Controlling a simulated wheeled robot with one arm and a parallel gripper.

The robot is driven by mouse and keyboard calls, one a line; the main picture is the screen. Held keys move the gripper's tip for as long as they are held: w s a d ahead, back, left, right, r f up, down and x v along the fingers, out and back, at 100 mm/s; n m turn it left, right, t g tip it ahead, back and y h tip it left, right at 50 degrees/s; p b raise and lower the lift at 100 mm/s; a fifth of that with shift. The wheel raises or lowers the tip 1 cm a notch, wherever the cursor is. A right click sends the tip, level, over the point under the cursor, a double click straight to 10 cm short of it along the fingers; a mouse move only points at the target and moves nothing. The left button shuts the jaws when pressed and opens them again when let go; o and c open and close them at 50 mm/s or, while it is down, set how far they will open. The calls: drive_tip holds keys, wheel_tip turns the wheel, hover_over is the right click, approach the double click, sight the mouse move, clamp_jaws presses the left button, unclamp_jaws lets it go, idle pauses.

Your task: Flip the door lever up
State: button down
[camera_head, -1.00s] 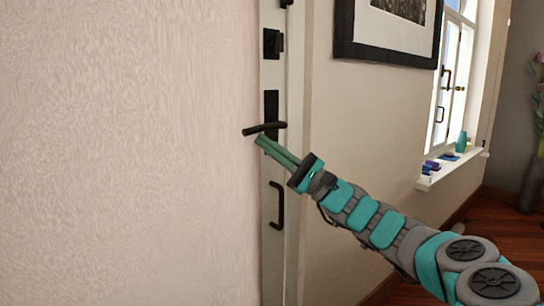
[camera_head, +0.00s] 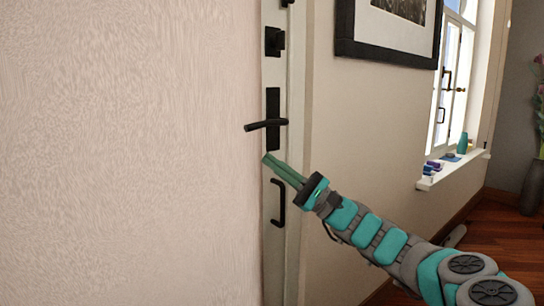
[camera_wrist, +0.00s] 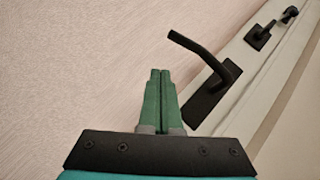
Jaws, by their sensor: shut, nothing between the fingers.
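The black door lever (camera_head: 265,125) sticks out to the left from its tall black plate (camera_head: 272,105) on the white door edge. It lies close to level, its free left end a little lower. In the wrist view the lever (camera_wrist: 190,43) rises from its plate (camera_wrist: 212,92) to the right of my fingers. My gripper (camera_head: 267,158) is shut and empty, its green fingertips below the lever with a clear gap. The shut fingers also show in the wrist view (camera_wrist: 160,75), apart from the lever.
A black latch (camera_head: 274,41) sits above the lever plate, and a black pull handle (camera_head: 278,203) is below, near my gripper. A blank wall fills the left. A framed picture (camera_head: 388,48) and a windowsill (camera_head: 452,171) with small items are at right.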

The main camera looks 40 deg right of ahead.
drive_tip(key=s+d+f, duration=0.1)
drive_tip(key=s+f, duration=0.4)
drive_tip(key=f, duration=0.1)
drive_tip(key=shift+s+f+b, duration=0.15)
drive_tip(key=shift+s+b, duration=0.1)
drive_tip(key=shift+b, duration=0.2)
drive_tip(key=w+a+f+n+g+y, duration=0.2)
drive_tip(key=a+n+g, duration=0.6)
drive_tip(key=a, duration=1.1)
drive_tip(key=s+a+f+n+g+h+p, duration=0.1)
drive_tip(key=s+a+f+g, duration=0.3)
drive_tip(key=a, duration=0.3)
drive_tip(key=s+a+f+n+g+h+p, duration=0.1)
drive_tip(key=s+a+f+n+g+h, duration=0.1)
drive_tip(key=a+f+g, duration=0.45)
drive_tip(key=s+a+f+n+g+h+p, duration=0.1)
drive_tip(key=s+a+f+n+g+h, duration=0.25)
drive_tip(key=s+f+h, duration=0.55)
drive_tip(key=s+d+f+n+h+p, duration=0.1)
drive_tip(key=s+d+f+n+h, duration=0.2)
drive_tip(key=s+d, duration=0.6)
drive_tip(key=d+h, duration=0.1)
drive_tip(key=h, duration=0.1)
drive_tip(key=shift+s+t+h, duration=0.2)
drive_tip(key=shift+t+h, duration=0.2)
